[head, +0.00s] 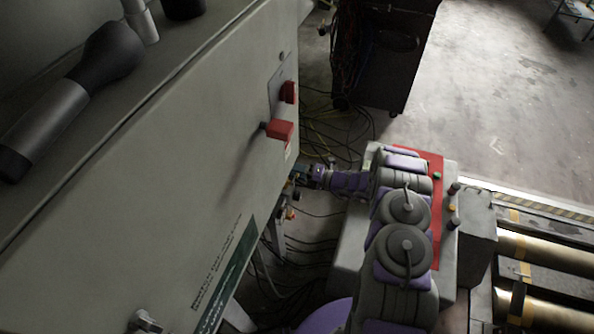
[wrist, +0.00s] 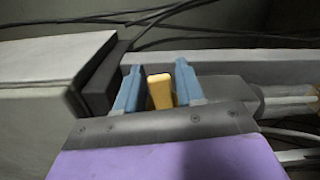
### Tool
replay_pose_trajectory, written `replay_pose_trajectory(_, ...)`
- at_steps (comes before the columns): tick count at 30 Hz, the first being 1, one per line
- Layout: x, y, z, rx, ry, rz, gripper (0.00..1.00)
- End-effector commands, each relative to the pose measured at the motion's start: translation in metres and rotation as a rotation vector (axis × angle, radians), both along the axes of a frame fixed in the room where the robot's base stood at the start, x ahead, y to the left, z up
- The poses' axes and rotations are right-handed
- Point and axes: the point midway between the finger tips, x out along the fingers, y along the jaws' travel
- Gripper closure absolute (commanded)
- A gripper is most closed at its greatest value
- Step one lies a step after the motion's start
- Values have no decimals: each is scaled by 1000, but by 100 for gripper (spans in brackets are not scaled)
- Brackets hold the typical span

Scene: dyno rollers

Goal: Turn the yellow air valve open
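The yellow air valve (wrist: 160,91) shows in the wrist view as a short yellow piece between the two blue fingers of my gripper (wrist: 157,85). There is a dark gap between the left finger and the yellow piece. The fingers stand apart, so my gripper is open around the valve. In the head view my gripper (head: 304,174) is small and dark, at the lower right edge of the large cabinet. I cannot make out the valve clearly there.
A large grey cabinet (head: 160,170) with a red switch handle (head: 280,130) fills the left. A grey box with a red panel (head: 434,210) and buttons stands right, beside metal rollers (head: 540,255). Black cables (head: 315,215) lie on the floor. Open floor (head: 490,90) is at upper right.

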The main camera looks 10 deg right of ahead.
Motion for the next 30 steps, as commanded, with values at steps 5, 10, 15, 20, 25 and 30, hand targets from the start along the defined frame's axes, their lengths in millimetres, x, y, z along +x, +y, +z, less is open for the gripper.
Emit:
replay_pose_trajectory(5, 0, 0, 0, 0, 0, 0, 80)
replay_pose_trajectory(10, 0, 0, 1, 0, -1, 0, 96)
replay_pose_trajectory(15, -1, 0, 1, 0, -1, 0, 100)
replay_pose_trajectory(20, -1, 0, 2, 1, -2, 0, 100)
replay_pose_trajectory(25, -1, 0, 3, -1, -8, 0, 100)
replay_pose_trajectory(30, 0, 0, 6, -23, -47, -1, 100)
